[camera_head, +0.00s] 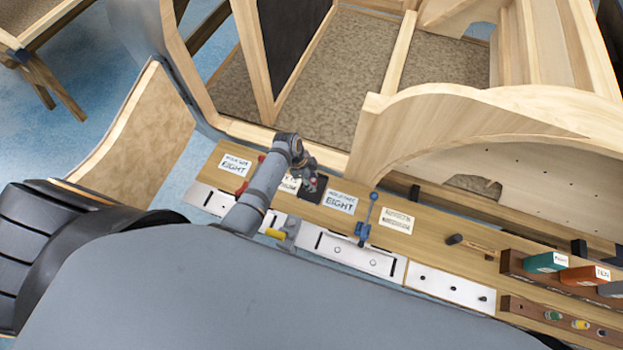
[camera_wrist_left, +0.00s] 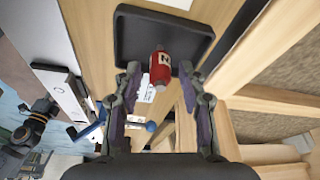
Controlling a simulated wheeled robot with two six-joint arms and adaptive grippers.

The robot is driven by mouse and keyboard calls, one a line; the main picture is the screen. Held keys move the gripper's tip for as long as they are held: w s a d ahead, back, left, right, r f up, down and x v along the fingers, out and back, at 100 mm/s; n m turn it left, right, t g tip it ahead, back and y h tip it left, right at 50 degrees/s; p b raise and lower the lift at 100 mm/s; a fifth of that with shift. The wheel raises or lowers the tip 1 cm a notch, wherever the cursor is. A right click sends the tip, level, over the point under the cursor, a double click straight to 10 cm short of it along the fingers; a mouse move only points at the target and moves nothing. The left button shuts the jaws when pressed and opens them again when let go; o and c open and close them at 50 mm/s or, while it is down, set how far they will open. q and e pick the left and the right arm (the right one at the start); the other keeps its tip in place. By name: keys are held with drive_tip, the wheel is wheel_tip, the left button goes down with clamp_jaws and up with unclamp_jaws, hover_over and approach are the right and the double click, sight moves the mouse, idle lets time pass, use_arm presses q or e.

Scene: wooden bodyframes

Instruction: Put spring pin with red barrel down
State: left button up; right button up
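The spring pin with red barrel (camera_wrist_left: 160,68) shows in the left wrist view over the black tray (camera_wrist_left: 133,38), whose floor surrounds its far end. A white mark is on its side. My left gripper (camera_wrist_left: 160,75) is open, one finger on each side of the pin, with a visible gap to both. In the head view my left gripper (camera_head: 309,181) is low over the tray (camera_head: 318,193) and hides the pin. A dark jointed part at the left edge of the wrist view looks like my right arm; its fingers cannot be made out.
The wooden bench carries label cards (camera_head: 340,202), white metal plates (camera_head: 350,255) and a blue-handled clamp (camera_head: 367,218). Coloured boxes (camera_head: 546,262) stand in a rack at right. A wooden bodyframe (camera_head: 370,130) rises close behind the bench.

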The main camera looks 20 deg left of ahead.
use_arm(q)
drive_tip(key=shift+r, duration=0.3)
drive_tip(key=v, duration=1.1)
drive_tip(key=shift+r, duration=0.35)
drive_tip(key=shift+a, duration=0.1)
